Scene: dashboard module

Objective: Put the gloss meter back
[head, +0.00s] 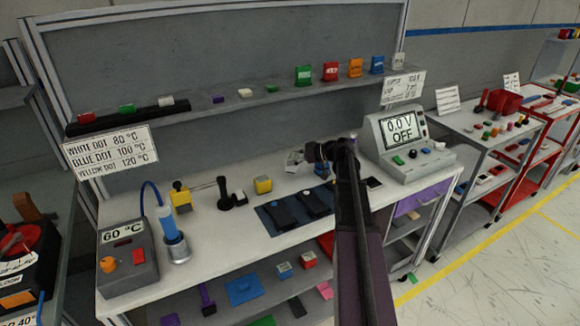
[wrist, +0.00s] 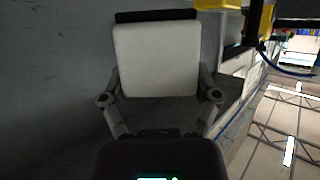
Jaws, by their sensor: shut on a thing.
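My gripper (wrist: 160,95) is shut on a white block with a black far edge (wrist: 157,60), with one finger on each side of it. It is probably the gloss meter, but no label shows on it. In the head view my gripper (head: 318,155) is over the back part of the white workbench (head: 215,245), beyond the dark mat. A small pale piece (head: 294,159) shows just left of it, likely part of the held block. My arm hides the bench behind it, and I cannot tell the gap beneath the block.
A blue-grey mat (head: 263,219) holds dark devices. A yellow block (head: 263,185) and a black stand (head: 225,197) are left of it. A shelf (head: 240,105) with coloured items runs above. A heater box (head: 125,262) is at front left.

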